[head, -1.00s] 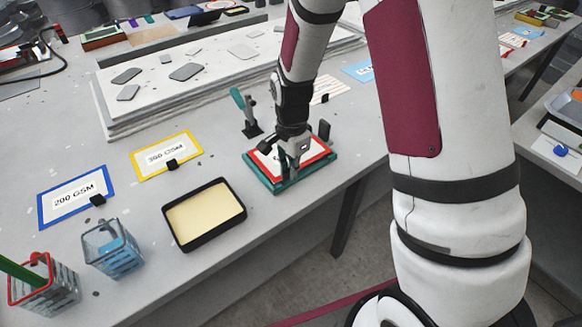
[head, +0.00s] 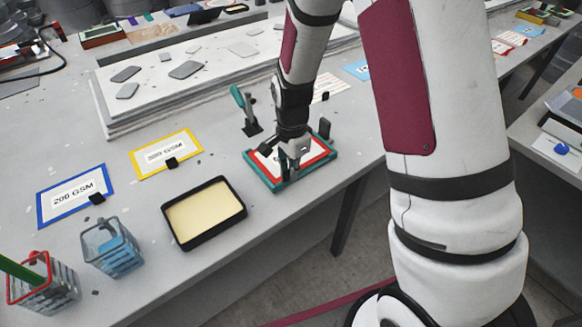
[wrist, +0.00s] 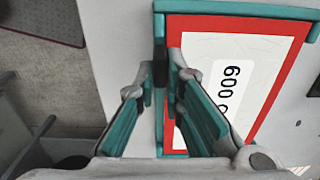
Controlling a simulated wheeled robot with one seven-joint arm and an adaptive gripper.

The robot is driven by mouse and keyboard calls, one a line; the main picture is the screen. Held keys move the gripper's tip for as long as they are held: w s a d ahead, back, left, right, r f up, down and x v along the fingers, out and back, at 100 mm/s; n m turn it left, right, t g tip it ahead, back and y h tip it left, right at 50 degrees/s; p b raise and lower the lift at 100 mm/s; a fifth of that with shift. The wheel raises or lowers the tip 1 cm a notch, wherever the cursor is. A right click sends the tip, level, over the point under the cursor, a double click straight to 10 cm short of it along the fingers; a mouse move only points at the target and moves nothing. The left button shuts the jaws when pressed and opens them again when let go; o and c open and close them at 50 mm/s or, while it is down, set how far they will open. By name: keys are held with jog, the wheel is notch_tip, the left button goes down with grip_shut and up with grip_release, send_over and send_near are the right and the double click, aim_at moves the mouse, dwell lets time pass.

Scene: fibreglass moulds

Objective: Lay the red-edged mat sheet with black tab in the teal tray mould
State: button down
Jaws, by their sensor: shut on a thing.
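The red-edged mat sheet (wrist: 290,28), white with a printed label, lies within the rim of the teal tray mould (wrist: 240,8) in the wrist view. In the head view the sheet (head: 318,150) looks flat inside the tray (head: 277,189), with teal rim showing around it. Whether it touches the tray floor everywhere I cannot tell. My gripper (wrist: 160,76) is shut on the sheet's black tab at the tray's left wall in the wrist view; the fingers mostly hide the tab. In the head view my gripper (head: 290,172) is over the tray's near side and hides part of the sheet.
A black tray with cream filling (head: 205,212) stands left of the mould. Yellow-edged (head: 167,153) and blue-edged (head: 75,194) sheets lie farther left. A teal-handled tool (head: 245,108) stands close behind the mould. Wire baskets (head: 112,247) are at the front left.

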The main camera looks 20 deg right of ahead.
jog(key=shift+f, duration=0.25)
dwell(0.5)
jog(key=c, duration=1.6)
grip_release()
jog(key=shift+r, duration=0.15)
notch_tip(320, 180, up, 12)
